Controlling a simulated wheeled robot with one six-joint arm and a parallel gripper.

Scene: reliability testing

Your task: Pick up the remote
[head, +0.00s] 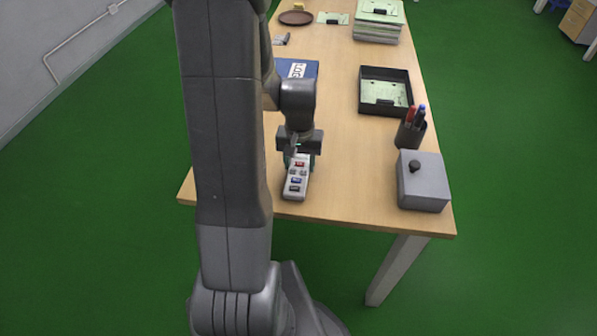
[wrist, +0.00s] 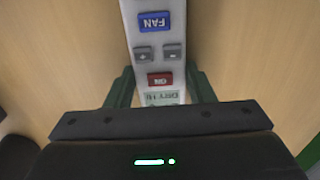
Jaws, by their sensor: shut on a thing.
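The remote (head: 296,180) is a long light-grey handset with red, blue and dark buttons, near the front edge of the wooden table (head: 345,185). My gripper (head: 299,155) is at its far end, fingers shut on its sides. In the wrist view the remote (wrist: 155,45) runs up between the two dark green fingers (wrist: 160,88), with a blue FAN button and a red ON button showing. Its far end is partly hidden by the gripper. I cannot tell whether the remote touches the tabletop.
A grey box with a black knob (head: 423,190) stands at the right front corner. A pen cup (head: 410,133) and a black tray (head: 370,95) are behind it. A blue box (head: 305,68) lies beyond my gripper. The tabletop between remote and grey box is clear.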

